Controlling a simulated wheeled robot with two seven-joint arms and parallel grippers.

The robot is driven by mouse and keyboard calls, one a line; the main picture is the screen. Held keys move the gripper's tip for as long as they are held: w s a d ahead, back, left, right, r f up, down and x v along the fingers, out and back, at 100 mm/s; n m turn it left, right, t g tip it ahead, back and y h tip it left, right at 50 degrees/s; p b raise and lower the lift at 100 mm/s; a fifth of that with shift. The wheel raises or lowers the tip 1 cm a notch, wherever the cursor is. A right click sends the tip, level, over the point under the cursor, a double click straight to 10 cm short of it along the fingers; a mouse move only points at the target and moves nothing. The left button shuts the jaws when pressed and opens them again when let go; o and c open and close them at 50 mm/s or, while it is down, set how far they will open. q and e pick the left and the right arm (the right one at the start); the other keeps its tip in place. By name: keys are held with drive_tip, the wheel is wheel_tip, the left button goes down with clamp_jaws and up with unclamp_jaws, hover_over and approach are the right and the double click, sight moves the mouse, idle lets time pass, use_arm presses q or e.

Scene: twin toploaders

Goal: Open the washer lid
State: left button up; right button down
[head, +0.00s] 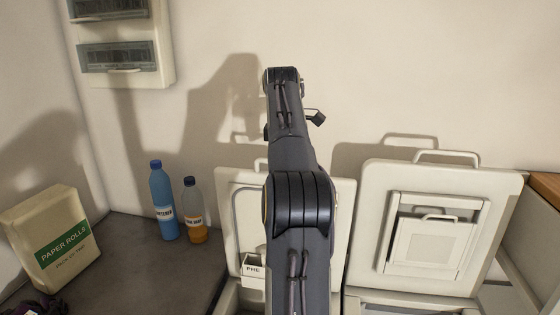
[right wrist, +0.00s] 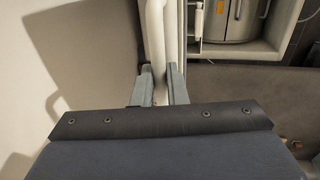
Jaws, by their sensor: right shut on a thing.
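Two cream toploaders stand side by side in the head view. The left one, with a "PRE" compartment (head: 253,267) inside its lid, looks like the washer; its lid (head: 343,215) stands raised near the wall. A bar handle (head: 260,164) shows at its top edge, partly behind my arm. My arm covers the lid's middle and hides its gripper in the head view. In the right wrist view my right gripper (right wrist: 161,85) is shut on a pale handle bar (right wrist: 155,40). My left gripper is in no view.
The right toploader's lid (head: 374,210) also stands raised, with its own handle (head: 448,156). A wall box (head: 120,40) hangs above.

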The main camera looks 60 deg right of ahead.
drive_tip(key=shift+f, duration=0.45)
drive_tip(key=c, duration=1.8)
unclamp_jaws()
drive_tip(key=o, duration=0.3)
drive_tip(key=shift+w+d+f, duration=0.1)
drive_tip(key=shift+w+d, duration=0.1)
drive_tip(key=shift+d, duration=0.15)
drive_tip(key=shift+o, duration=0.2)
drive_tip(key=shift+s+a+r, duration=0.1)
drive_tip(key=shift+a+r, duration=0.1)
